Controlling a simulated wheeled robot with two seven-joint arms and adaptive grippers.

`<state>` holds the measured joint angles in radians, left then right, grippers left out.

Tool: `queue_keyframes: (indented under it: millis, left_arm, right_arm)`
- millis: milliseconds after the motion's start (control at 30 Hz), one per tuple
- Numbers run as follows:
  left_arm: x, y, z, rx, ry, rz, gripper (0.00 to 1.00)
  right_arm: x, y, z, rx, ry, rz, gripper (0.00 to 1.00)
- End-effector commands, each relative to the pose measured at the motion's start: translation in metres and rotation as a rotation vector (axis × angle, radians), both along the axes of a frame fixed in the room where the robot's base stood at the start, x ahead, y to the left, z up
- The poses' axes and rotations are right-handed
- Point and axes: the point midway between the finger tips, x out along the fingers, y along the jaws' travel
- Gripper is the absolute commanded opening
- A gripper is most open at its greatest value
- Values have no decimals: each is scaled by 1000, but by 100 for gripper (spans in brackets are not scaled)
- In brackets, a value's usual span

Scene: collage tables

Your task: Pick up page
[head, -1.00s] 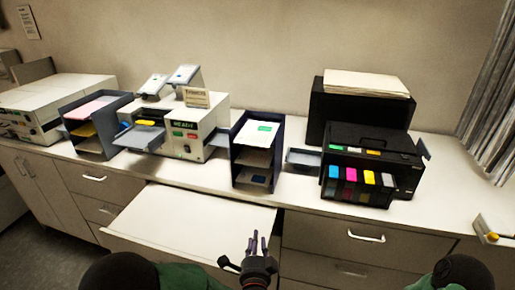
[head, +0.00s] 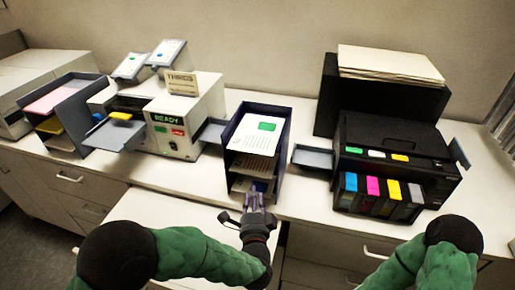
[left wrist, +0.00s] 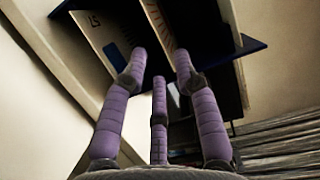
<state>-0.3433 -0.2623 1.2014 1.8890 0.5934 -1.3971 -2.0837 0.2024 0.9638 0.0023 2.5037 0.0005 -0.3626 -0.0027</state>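White pages lie on the shelves of a dark blue upright tray rack (head: 236,135). The top page (head: 260,130) bears a green patch, and further printed pages (head: 253,165) lie on the shelves below. My left gripper (head: 254,198) is at the front of the rack, by its lowest shelf. In the left wrist view its purple fingers (left wrist: 160,72) are spread apart, pointing at the shelf openings and printed pages (left wrist: 110,38). The fingers overlap the page edges there; I cannot tell whether they touch. Nothing is seen gripped. My right gripper is out of view.
A white machine (head: 175,125) with a READY display stands left of the rack, and a black printer (head: 395,150) with coloured cartridges stands right. A white pull-out surface (head: 165,218) lies below. Another paper stack (head: 390,62) tops the black box behind.

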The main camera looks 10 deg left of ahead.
Motion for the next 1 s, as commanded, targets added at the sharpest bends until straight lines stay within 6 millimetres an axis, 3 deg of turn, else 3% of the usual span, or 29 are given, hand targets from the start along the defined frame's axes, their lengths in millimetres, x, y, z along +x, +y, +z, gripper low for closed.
queue_keyframes:
  millis: [200, 467, 800, 1000]
  left_arm:
    - [32, 9, -2, -1, 1, 3, 30]
    - [50, 13, -2, 1, 0, 2, 30]
    - [91, 20, -6, 0, 0, 3, 30]
    - [98, 21, -5, 2, 1, 1, 30]
  right_arm:
    - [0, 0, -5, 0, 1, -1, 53]
    - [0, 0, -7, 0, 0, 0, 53]
    - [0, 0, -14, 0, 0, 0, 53]
    - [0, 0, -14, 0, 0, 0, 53]
